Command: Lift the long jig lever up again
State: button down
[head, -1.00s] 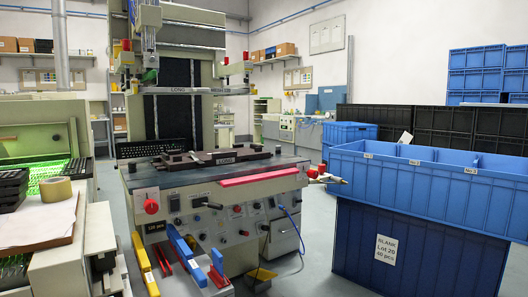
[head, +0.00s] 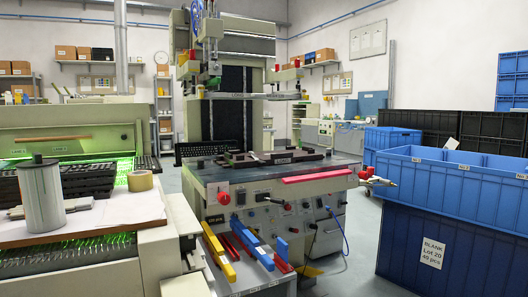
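A printing machine (head: 282,187) stands in the middle, with a dark bed and a light front panel. A dark jig (head: 275,157) lies flat on its bed. A red knob (head: 223,198) sticks out at the panel's left front corner, under a small label. Another fitting with a red part (head: 370,176) juts from the machine's right side. I cannot read which of these is the long jig lever, nor tell whether it is up or down. My gripper is not in view.
Blue bins (head: 455,174) stand to the right. Yellow, red and blue bars (head: 228,258) lie at the machine's front. Floor shows between machine and bins.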

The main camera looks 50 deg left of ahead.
aim_at(252, 154)
jog(key=i, duration=2.5)
jog(key=u, duration=1.45)
jog(key=i, duration=0.95)
jog(key=u, duration=1.1)
jog(key=i, duration=0.2)
jog(key=u, duration=0.15)
